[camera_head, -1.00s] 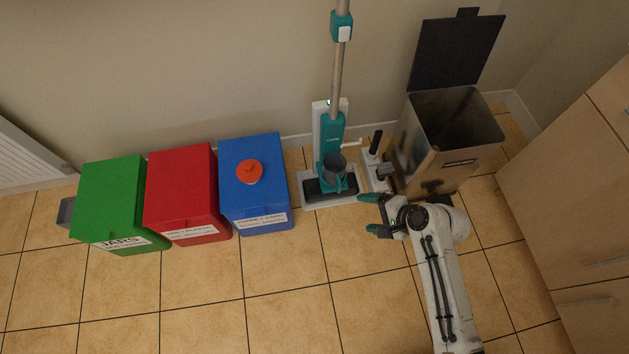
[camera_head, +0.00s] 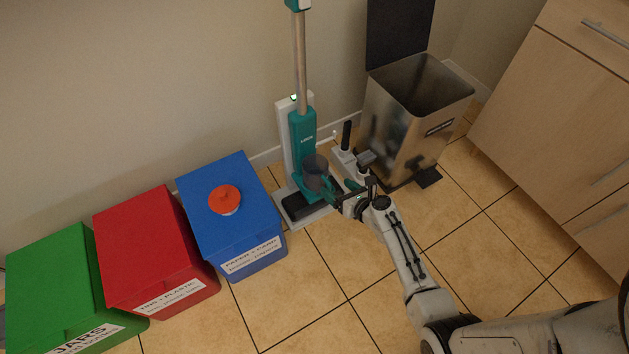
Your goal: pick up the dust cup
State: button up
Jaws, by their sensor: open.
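The dust cup (camera_head: 315,171) is a dark grey, rounded cup on the front of the teal upright vacuum (camera_head: 303,134). The vacuum stands against the wall on a white dock (camera_head: 281,196). My gripper (camera_head: 340,184) is open, with teal-tipped fingers, just to the lower right of the cup. One finger appears beside the cup's lower right side. I cannot tell whether it touches the cup. Nothing shows held between the fingers.
An open steel bin (camera_head: 405,125) with its dark lid raised stands right of the vacuum. Dock accessories (camera_head: 347,140) stand between them. A blue bin (camera_head: 235,240) with an orange-red knob, a red bin and a green bin stand left. Tiled floor in front is clear.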

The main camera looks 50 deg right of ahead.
aim_at(326, 180)
jog(key=b+x, duration=0.2)
jog(key=x, duration=0.4)
jog(key=shift+w+a+b, duration=0.15)
jog(key=shift+w+b, duration=0.1)
jog(key=shift+b, duration=0.15)
jog(key=shift+r, duration=0.1)
grip_shut()
dwell(0.3)
